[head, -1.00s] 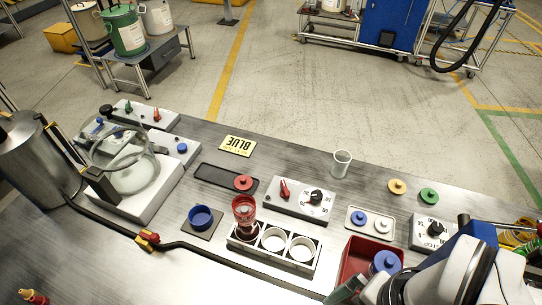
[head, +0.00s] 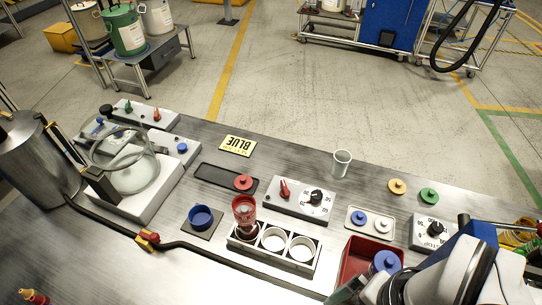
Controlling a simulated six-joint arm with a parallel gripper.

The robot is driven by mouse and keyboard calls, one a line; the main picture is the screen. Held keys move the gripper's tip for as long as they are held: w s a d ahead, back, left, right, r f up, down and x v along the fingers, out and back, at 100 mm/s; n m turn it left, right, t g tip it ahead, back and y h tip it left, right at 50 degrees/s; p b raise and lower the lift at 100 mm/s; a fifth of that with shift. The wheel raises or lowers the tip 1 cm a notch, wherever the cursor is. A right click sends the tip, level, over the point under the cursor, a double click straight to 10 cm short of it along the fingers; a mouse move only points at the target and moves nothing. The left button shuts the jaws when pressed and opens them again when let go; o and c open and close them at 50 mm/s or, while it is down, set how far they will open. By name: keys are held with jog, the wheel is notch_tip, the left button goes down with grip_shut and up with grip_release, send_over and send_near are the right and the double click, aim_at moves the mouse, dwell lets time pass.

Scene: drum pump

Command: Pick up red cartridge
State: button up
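The red cartridge (head: 244,208) is a clear red cylinder standing upright in the left hole of a white three-hole rack (head: 300,266). Its lower part is hidden by the rack. The middle and right holes look empty. My arm reaches in from the bottom right corner. Part of my gripper (head: 347,291) shows at the bottom edge, beside the red bin and to the right of the rack, well apart from the cartridge. Its fingers are mostly cut off or hidden, so its opening does not show.
A red bin (head: 351,262) with a blue-topped item (head: 385,262) stands beside my arm. A control box with a red switch (head: 285,189) lies behind the rack. A blue cup (head: 201,217) stands left of it. A black hose (head: 195,248) runs along the front.

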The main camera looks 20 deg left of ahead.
jog(key=w+a+n+t+y, duration=0.3)
jog(key=w+a+n+t, duration=0.15)
jog(key=w+a, duration=1.25)
jog(key=w+a+f+t+y, duration=0.1)
jog(key=a+f+t, duration=0.25)
jog(key=a, duration=1.15)
jog(key=n+t+h, duration=0.3)
jog(key=t, duration=0.7)
send_near(242, 220)
jog(key=w, duration=0.4)
jog(key=w+a, duration=0.1)
jog(key=w, duration=0.3)
jog(key=w+a, duration=0.1)
jog(key=w, duration=0.3)
jog(key=shift+w, duration=0.15)
grip_shut()
